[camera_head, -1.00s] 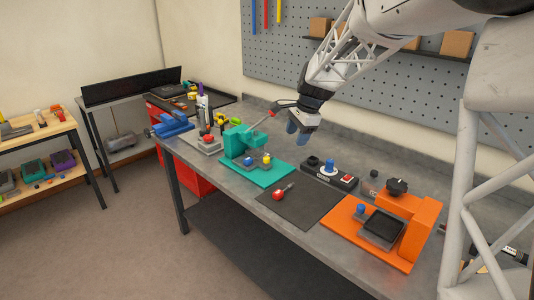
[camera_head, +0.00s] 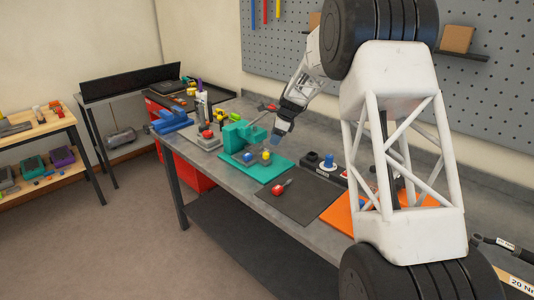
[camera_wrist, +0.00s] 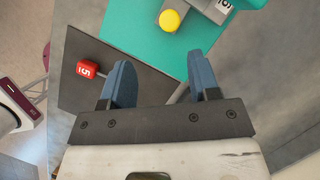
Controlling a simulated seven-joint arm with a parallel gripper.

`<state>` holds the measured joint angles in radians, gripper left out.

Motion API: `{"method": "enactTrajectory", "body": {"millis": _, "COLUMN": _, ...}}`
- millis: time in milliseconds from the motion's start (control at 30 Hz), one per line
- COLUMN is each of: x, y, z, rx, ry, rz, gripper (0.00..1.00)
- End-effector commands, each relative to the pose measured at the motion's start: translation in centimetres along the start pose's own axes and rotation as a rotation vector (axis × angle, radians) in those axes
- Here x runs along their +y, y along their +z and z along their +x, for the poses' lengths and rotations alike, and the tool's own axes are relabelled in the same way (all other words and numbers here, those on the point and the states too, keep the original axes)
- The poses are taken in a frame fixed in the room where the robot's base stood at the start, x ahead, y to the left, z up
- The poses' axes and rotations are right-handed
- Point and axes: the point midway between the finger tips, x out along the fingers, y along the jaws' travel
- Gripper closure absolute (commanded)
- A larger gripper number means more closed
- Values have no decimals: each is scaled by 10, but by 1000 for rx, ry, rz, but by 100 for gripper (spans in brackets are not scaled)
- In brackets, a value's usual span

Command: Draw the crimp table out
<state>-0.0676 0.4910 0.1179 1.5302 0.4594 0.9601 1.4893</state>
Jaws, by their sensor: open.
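A teal press (camera_head: 238,136) stands on a teal base plate (camera_head: 268,173), with a lever behind it. A small grey table with a blue knob (camera_head: 248,156) and a yellow knob (camera_head: 267,156) sits on the plate in front of the press; I take it for the crimp table. My gripper (camera_head: 279,139) is open and empty, above and to the right of this table. In the wrist view my open fingers (camera_wrist: 160,72) point toward the yellow knob (camera_wrist: 169,20), apart from it. The table's grey edge (camera_wrist: 205,8) is cut off at the top there.
A black box with a blue knob (camera_head: 329,161) stands behind the mat. An orange fixture (camera_head: 338,216) is mostly hidden by my arm. A blue vise (camera_head: 170,121) is at the bench's far left.

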Motion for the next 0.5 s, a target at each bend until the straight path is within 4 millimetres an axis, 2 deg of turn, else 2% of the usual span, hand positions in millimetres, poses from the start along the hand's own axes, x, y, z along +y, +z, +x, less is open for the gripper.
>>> {"method": "enactTrajectory", "body": {"millis": 200, "x": -14, "y": 0, "z": 15, "rx": -9, "ry": 4, "rz": 45, "gripper": 44}}
{"method": "enactTrajectory", "body": {"millis": 500, "x": -14, "y": 0, "z": 17, "rx": -10, "ry": 5, "rz": 49, "gripper": 44}}
